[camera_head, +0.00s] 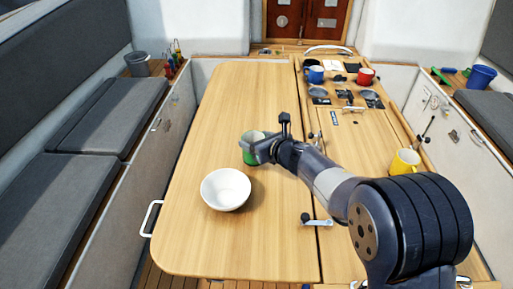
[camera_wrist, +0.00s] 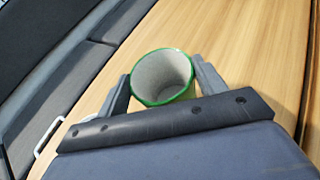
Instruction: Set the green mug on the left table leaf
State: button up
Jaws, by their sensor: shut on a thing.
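The green mug (camera_head: 248,156) has a pale inside and is in my gripper (camera_head: 262,148), over the left table leaf (camera_head: 215,115). In the wrist view the mug (camera_wrist: 162,78) stands between the two fingers of my gripper (camera_wrist: 165,84), with its green rim and empty grey-white inside showing. The fingers are shut on it from both sides. The leaf also fills much of the wrist view (camera_wrist: 240,40).
A white bowl (camera_head: 225,190) stands on the leaf just in front of the mug. Blue (camera_head: 315,75), red (camera_head: 365,77) and yellow (camera_head: 404,162) mugs stand on the right side. A crank handle (camera_head: 317,221) lies near the seam. The leaf's far part is clear.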

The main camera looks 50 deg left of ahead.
jog(key=shift+f, duration=1.6)
jog(key=shift+f, duration=0.15)
jog(key=o, duration=1.3)
